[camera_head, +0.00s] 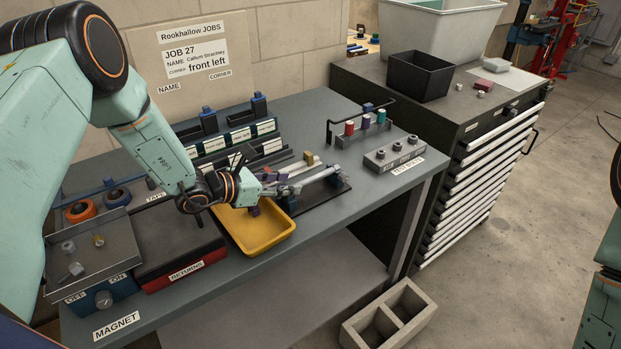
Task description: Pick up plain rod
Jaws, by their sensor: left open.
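My left gripper (283,187) is open above the back right part of the yellow tray (246,249). A small purple piece (254,210) shows just below the gripper, over the tray, and another purple piece (270,174) shows behind it. Silvery rod-like parts show around the fingers and on a dark fixture (328,191) to the right. I cannot tell which of these, if any, is the plain rod, and the gripper hides part of that area. My right gripper is out of view; only part of my right arm shows at the right edge.
Behind the tray stands a labelled rack (240,140). A dark box with a red RETURNS front (185,268) is left of the tray. A grey block with several round pegs (395,153) and a rack of coloured pieces (362,132) stand right. Bare bench lies along the front right edge.

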